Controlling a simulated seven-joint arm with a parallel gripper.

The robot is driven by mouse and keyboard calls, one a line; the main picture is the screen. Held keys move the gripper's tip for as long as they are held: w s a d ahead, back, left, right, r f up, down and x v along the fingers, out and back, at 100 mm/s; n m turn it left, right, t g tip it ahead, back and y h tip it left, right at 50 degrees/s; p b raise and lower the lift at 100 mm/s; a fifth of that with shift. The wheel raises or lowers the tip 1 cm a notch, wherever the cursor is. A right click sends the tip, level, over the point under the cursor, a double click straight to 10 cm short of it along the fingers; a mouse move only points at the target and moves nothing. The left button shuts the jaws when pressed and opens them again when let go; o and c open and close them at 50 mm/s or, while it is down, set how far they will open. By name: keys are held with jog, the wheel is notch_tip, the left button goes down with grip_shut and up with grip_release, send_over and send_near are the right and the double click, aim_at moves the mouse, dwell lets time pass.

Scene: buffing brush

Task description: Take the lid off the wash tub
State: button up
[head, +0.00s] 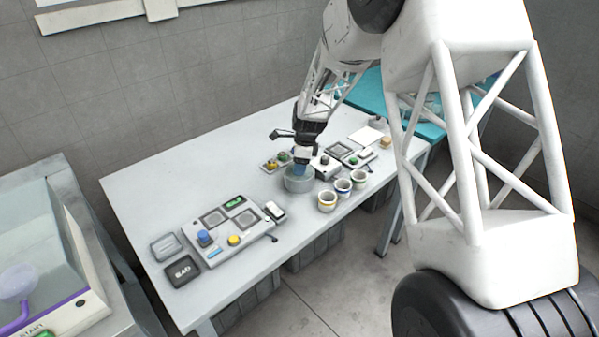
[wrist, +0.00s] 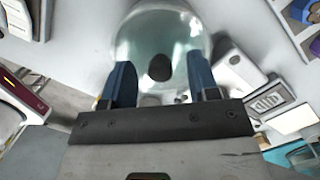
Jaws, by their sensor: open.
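The wash tub (head: 298,184) is a round, translucent grey-green vessel standing on the table. In the wrist view its round glassy lid (wrist: 140,40) fills the top middle, with a dark knob (wrist: 160,67) at its centre. My gripper (head: 301,168) is over the tub, pointing down. In the wrist view the two blue fingers of my gripper (wrist: 162,78) are apart, one on each side of the knob, with clear space between. I cannot tell the fingertips' exact height against the knob. My gripper hides part of the lid in the head view.
Several small banded cups (head: 343,187) stand close right of the tub. A panel with buttons (head: 228,232) lies to the left, beside a dark pad (head: 182,271). More small devices (head: 348,153) are at the back right. Bare table (head: 150,190) lies to the left.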

jog(key=c, duration=1)
jog(key=shift+r, duration=0.2)
jog(key=shift+r, duration=1.45)
jog(key=shift+s+r, duration=0.2)
jog(key=shift+s, duration=0.05)
jog(key=s+d, duration=0.1)
jog(key=s, duration=0.4)
jog(key=s+d+r, duration=0.1)
jog(key=s, duration=0.4)
jog(key=s+d, duration=0.2)
jog(key=s, duration=0.3)
jog(key=shift+d+r, duration=0.1)
jog(key=shift+r, duration=0.1)
